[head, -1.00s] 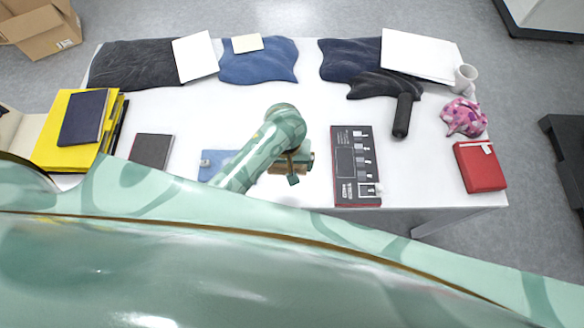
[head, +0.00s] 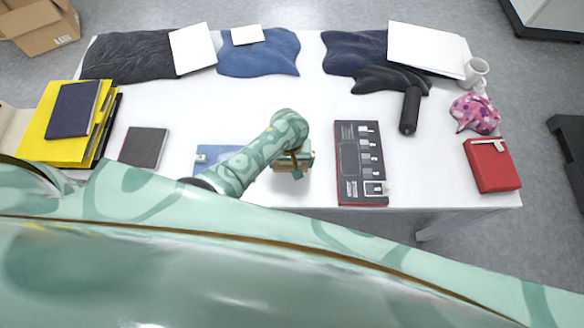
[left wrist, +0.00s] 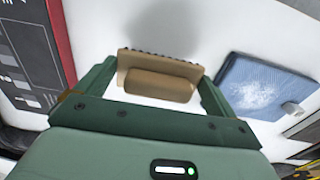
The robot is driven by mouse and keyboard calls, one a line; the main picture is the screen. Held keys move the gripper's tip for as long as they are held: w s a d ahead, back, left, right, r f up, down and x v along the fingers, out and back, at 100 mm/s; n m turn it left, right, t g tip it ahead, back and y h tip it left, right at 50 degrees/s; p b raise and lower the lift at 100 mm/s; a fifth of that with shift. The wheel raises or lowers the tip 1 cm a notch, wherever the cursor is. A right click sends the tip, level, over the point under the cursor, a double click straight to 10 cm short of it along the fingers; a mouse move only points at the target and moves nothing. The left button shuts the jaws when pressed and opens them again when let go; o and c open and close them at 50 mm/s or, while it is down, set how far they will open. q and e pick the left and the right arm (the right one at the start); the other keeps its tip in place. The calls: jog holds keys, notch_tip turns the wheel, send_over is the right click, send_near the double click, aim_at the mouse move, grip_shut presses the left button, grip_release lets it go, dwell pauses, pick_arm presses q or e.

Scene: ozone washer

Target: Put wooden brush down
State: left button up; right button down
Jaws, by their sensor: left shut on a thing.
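The wooden brush (left wrist: 160,82) is held between the two green fingers of my left gripper (left wrist: 155,100) in the left wrist view. Its bristle edge faces away from the palm, toward the white table. A soft shadow lies on the table beyond it; whether the bristles touch the table I cannot tell. In the head view my left gripper (head: 298,163) is over the front middle of the table (head: 240,110), and the brush (head: 290,166) is mostly hidden by it. My right gripper is not in view.
A black and red box (head: 360,160) lies just right of the gripper. A dark notebook (head: 143,147), a red book (head: 492,165) and a black-handled tool (head: 410,110) lie further off. The table middle is clear.

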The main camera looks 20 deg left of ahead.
pick_arm(q)
jog(key=shift+w+f, duration=0.25)
jog(key=shift+f, duration=0.05)
notch_tip(320, 180, down, 3)
jog(key=b, duration=0.2)
jog(key=shift+w+f+b, duration=0.1)
jog(key=shift+f+b, duration=0.1)
jog(key=shift+b, duration=0.1)
jog(key=shift+r, duration=0.15)
jog(key=o, duration=0.9)
jog(key=shift+o, duration=0.2)
jog(key=shift+f, duration=0.2)
jog(key=shift+r, duration=0.15)
